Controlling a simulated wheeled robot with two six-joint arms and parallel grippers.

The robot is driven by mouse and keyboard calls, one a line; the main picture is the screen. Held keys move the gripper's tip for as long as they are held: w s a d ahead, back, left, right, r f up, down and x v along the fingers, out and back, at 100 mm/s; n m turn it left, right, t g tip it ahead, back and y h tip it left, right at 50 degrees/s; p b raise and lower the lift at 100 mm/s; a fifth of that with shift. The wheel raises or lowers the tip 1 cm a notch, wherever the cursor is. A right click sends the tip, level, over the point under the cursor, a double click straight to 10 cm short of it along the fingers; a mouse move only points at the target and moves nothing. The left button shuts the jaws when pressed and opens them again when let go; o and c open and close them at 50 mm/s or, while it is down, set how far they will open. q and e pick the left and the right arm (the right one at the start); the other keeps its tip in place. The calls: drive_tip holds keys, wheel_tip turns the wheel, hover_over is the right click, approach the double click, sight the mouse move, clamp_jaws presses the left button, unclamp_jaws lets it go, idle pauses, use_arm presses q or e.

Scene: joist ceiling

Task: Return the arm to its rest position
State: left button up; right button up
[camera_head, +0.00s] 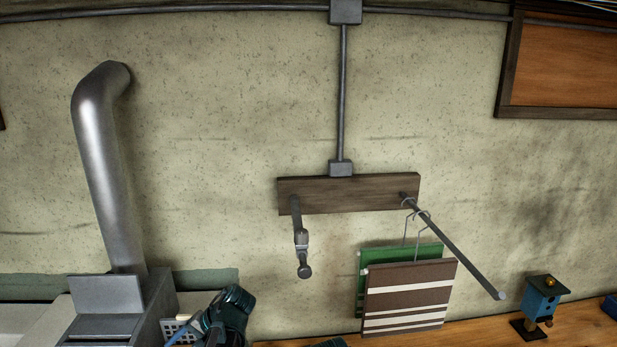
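A second dark teal piece (328,343) is cut off by the bottom edge.
A wooden wall rail (348,193) carries a short peg (301,240) and a long rod (455,245). A green cloth (428,251) and a brown striped cloth (408,295) hang from the rod. A birdhouse (541,300) stands on the wooden top (470,333). A metal duct (105,170) rises at left.

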use_arm(q)
drive_tip(key=s+d+f+h, duration=0.1)
drive_tip(key=d, duration=0.1)
drive_tip(key=s+d+f+h, duration=0.2)
drive_tip(key=s+d+f, duration=0.1)
drive_tip(key=shift+s+d+f+t+h, duration=0.1)
drive_tip(key=shift+d+t+h, duration=0.2)
drive_tip(key=shift+d+h, duration=0.1)
drive_tip(key=s+d+f+m+h+b, duration=0.1)
drive_tip(key=s+d+f+b, duration=0.4)
drive_tip(key=d, duration=0.5)
drive_tip(key=s+d+f+m+h+b, duration=0.2)
drive_tip(key=s+d+f+h+b, duration=0.1)
drive_tip(key=d+f, duration=0.4)
drive_tip(key=s+d+b, duration=0.1)
drive_tip(key=s+d, duration=0.1)
drive_tip(key=d, duration=0.1)
drive_tip(key=shift+d+b, duration=0.15)
drive_tip(key=shift+b, duration=0.25)
